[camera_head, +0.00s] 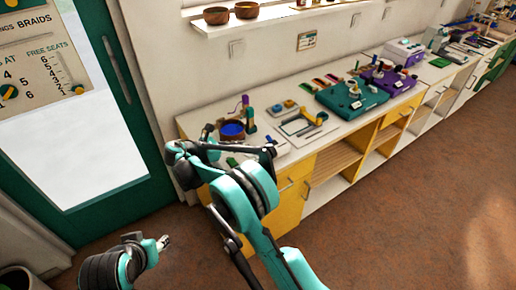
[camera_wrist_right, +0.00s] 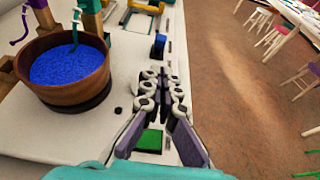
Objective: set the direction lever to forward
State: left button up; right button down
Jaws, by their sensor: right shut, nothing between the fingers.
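A small blue upright piece (camera_wrist_right: 158,45) stands on a white panel at the counter's front edge, ahead of my right fingertips in the wrist view. It also shows in the head view (camera_head: 272,140). It may be the direction lever; I cannot read any marking. My right gripper (camera_wrist_right: 160,88) is shut and empty, low over the counter's front edge, apart from the blue piece. In the head view the right gripper (camera_head: 266,151) points right along the counter. A green square (camera_wrist_right: 150,140) lies below the right fingers. My left gripper (camera_head: 163,242) is away from the counter, over the floor.
A wooden bowl of blue beads (camera_wrist_right: 70,98) stands close left of the right gripper. Behind it are upright wooden and teal parts (camera_wrist_right: 90,20). A yellow frame (camera_head: 303,118) and a teal machine (camera_head: 350,100) stand farther along. Open floor (camera_wrist_right: 225,75) lies right of the edge.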

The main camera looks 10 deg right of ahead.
aim_at(258, 151)
jog(key=shift+d+f, duration=0.1)
jog(key=shift+f, duration=0.05)
jog(key=b+x, duration=0.3)
jog(key=x, duration=0.6)
jog(key=shift+w+d+f+b, duration=0.1)
jog(key=shift+w+d+b, duration=0.1)
jog(key=shift+d+b, duration=0.15)
jog(key=shift+d+r+y+p, duration=0.1)
jog(key=shift+r+y+p, duration=0.2)
jog(key=shift+y+p, duration=0.25)
jog(key=shift+g, duration=0.3)
jog(key=shift+d+y+p, duration=0.1)
jog(key=shift+y+p, duration=0.35)
